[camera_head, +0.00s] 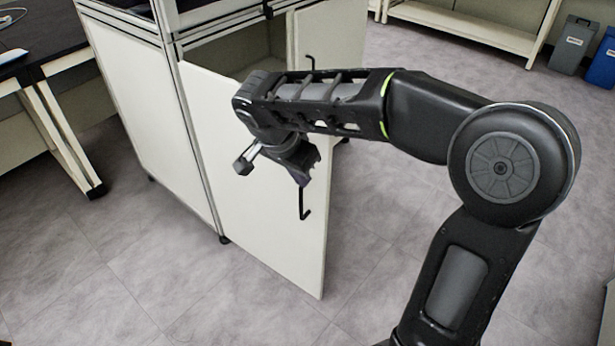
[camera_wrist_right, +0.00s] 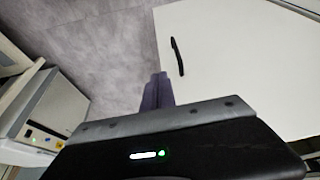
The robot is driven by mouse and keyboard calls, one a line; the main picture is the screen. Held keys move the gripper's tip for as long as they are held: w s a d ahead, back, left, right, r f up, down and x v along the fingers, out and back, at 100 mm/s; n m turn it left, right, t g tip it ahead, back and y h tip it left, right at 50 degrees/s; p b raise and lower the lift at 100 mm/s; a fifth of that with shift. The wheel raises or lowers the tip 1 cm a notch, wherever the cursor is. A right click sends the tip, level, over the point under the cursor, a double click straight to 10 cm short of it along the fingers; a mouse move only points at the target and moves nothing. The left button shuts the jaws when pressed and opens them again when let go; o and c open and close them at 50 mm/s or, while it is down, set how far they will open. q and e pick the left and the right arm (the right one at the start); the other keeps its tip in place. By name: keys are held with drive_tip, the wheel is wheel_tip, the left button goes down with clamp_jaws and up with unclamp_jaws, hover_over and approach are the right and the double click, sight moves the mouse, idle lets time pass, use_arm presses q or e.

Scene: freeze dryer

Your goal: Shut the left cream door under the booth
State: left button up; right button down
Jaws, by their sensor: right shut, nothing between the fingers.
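The left cream door (camera_head: 262,235) under the booth stands open, swung out from its hinge side at the frame post (camera_head: 196,150). Its black handle (camera_head: 304,203) is near its free edge. In the right wrist view the door (camera_wrist_right: 240,70) fills the right side, with the handle (camera_wrist_right: 177,56) near its edge. My right gripper (camera_head: 308,165) is shut and empty, in front of the door's handle side, close to the handle. In the wrist view its fingertips (camera_wrist_right: 157,78) show just left of and below the handle. Whether they touch the door I cannot tell. My left gripper is out of view.
The other cream door (camera_head: 332,35) also stands open behind, with its own black handle (camera_head: 310,63). A black-topped table (camera_head: 45,40) stands at the left. Bins (camera_head: 573,45) and a cream shelf (camera_head: 470,25) are at the back right. The grey floor in front is clear.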

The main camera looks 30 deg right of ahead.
sight(320, 184)
drive_tip(key=shift+w+d+f, duration=0.45)
drive_tip(key=shift+d+f, duration=0.7)
drive_tip(key=shift+f, duration=0.25)
drive_tip(key=shift+w+d+f, duration=0.4)
drive_tip(key=shift+d+f, duration=0.75)
drive_tip(key=shift+f, duration=0.3)
drive_tip(key=shift+w+d+f, duration=0.45)
drive_tip(key=shift+d+f, duration=0.7)
drive_tip(key=shift+f, duration=0.25)
